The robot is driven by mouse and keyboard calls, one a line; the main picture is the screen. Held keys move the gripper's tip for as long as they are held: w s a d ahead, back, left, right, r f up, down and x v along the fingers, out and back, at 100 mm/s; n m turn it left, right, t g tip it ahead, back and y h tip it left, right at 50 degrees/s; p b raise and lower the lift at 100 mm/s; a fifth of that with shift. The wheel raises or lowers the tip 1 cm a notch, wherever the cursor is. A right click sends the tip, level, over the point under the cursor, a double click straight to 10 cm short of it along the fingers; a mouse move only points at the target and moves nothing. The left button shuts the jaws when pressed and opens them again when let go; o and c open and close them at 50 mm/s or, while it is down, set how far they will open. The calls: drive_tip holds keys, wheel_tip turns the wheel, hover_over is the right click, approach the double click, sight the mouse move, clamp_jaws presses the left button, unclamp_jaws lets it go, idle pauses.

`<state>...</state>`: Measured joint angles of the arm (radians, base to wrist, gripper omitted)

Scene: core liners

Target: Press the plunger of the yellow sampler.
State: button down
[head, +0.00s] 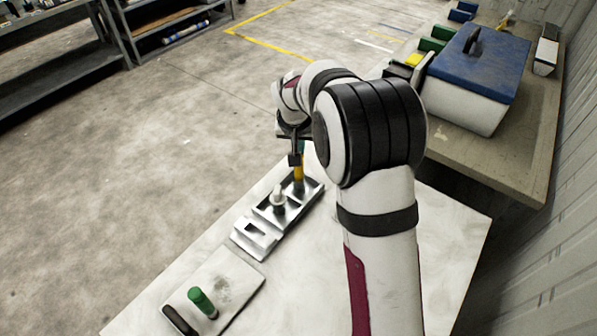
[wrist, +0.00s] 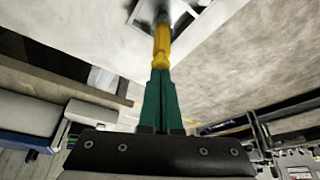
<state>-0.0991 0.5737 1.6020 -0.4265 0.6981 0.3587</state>
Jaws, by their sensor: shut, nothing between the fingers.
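The yellow sampler (head: 298,174) stands upright in the far end of a metal rack (head: 262,217) on the white table. In the wrist view the yellow sampler (wrist: 162,45) lies straight ahead of the fingertips, its lower end in the rack. My gripper (head: 300,154) is above it with its fingers pointing down. The green fingers are shut together with nothing between them, and the tips (wrist: 160,72) line up with the sampler's top end. The tips hide that end, so I cannot tell whether they touch it or how far down the plunger is.
A white piece (head: 278,196) stands in the rack's middle. A pale board (head: 235,282) nearer the front carries a green cylinder (head: 202,302) and a dark item (head: 179,321). A blue-lidded box (head: 470,62) stands on the bench at right. The table right of the rack looks clear.

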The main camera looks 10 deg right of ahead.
drive_tip(key=shift+s+f, duration=0.1)
drive_tip(key=shift+f, duration=0.5)
drive_tip(key=shift+r, duration=0.1)
idle(0.3)
drive_tip(key=shift+r, duration=3.5)
drive_tip(key=s+a+m+g+y, duration=0.1)
drive_tip(key=s+m+g+y, duration=0.1)
drive_tip(key=s, duration=3.6)
drive_tip(key=g+y, duration=0.1)
drive_tip(key=g, duration=0.1)
drive_tip(key=shift+s+a+r+m+g, duration=0.2)
drive_tip(key=shift+s+a+m+g, duration=0.1)
drive_tip(key=shift+s, duration=0.1)
